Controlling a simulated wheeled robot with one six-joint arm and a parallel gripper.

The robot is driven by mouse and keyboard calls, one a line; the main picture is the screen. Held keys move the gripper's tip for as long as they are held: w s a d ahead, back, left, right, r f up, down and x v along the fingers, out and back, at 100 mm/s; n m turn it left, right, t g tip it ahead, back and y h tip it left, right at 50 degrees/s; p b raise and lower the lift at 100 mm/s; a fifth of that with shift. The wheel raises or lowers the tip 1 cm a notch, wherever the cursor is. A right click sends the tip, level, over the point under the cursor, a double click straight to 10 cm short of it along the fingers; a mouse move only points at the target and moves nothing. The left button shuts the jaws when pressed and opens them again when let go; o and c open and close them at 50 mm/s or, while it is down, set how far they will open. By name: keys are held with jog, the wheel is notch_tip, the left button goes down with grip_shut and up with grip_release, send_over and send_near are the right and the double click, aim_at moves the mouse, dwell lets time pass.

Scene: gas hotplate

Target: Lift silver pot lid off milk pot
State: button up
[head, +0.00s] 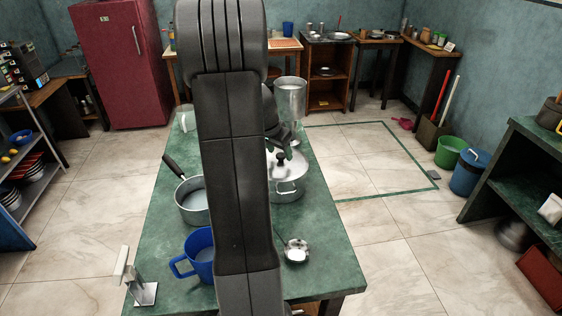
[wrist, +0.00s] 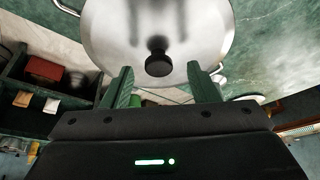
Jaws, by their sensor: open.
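The silver pot lid (head: 295,167) sits on a silver two-handled pot (head: 288,189) on the green table, partly hidden by my arm in the head view. In the wrist view the lid (wrist: 160,25) fills the top middle, with its round black knob (wrist: 158,63) centred. The knob (head: 282,160) also shows in the head view. My gripper (wrist: 160,68) is open, with one green finger on each side of the knob in the wrist view and a gap on both sides. It holds nothing. I cannot tell its exact height over the lid.
A black-handled saucepan (head: 192,209) and a blue mug (head: 200,255) stand left of my arm on the green table (head: 325,250). A small metal ladle (head: 296,252) lies in front of the pot. A tall silver container (head: 290,97) stands behind.

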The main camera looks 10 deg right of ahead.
aim_at(280, 156)
jog(key=shift+d+f, duration=0.15)
jog(key=shift+f, duration=0.45)
jog(key=c, duration=1.1)
jog(key=shift+w+r, duration=0.1)
jog(key=shift+r, duration=0.05)
jog(key=shift+r+p, duration=0.85)
jog(key=shift+r, duration=5.55)
